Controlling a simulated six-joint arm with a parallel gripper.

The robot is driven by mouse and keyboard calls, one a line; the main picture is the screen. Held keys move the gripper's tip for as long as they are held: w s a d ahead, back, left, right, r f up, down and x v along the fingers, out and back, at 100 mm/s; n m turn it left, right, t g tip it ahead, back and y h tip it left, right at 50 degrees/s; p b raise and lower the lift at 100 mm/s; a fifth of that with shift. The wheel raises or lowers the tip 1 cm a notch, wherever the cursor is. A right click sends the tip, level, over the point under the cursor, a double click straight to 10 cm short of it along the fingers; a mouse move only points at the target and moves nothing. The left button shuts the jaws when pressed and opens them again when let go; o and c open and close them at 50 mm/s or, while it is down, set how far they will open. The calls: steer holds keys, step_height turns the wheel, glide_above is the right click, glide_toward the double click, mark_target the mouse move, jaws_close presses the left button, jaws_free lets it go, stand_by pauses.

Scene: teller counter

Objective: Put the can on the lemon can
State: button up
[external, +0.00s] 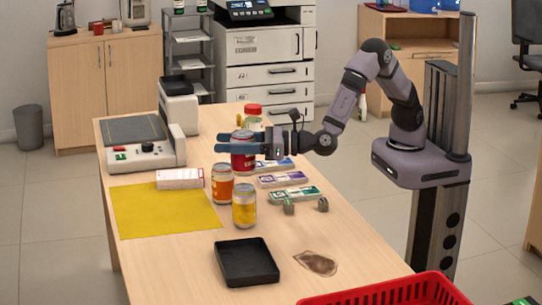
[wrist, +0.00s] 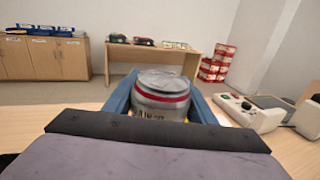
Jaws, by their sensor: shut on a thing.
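My gripper (external: 240,147) is shut on a red can (external: 242,163) with a silver top. In the wrist view the can (wrist: 160,95) sits upright between the blue fingers, its lid and a red band showing. The yellow-labelled lemon can (external: 244,211) stands upright on the counter, nearer the camera than my gripper. An orange can (external: 222,185) stands just left of and behind the lemon can. The red can is behind both; whether its base touches the counter I cannot tell.
A red-lidded jar (external: 252,112) stands behind my gripper. Bundled notes (external: 283,180) lie to the right, a white box (external: 180,179) and yellow mat (external: 160,212) to the left. A black tray (external: 246,282) and red basket (external: 395,292) are in front.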

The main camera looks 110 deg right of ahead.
steer(key=shift+f, duration=1.75)
steer(key=shift+f, duration=0.15)
steer(key=o, duration=1.3)
steer(key=b+v, duration=0.1)
steer(key=v, duration=1.1)
steer(key=shift+b, duration=0.3)
steer(key=shift+d, duration=0.1)
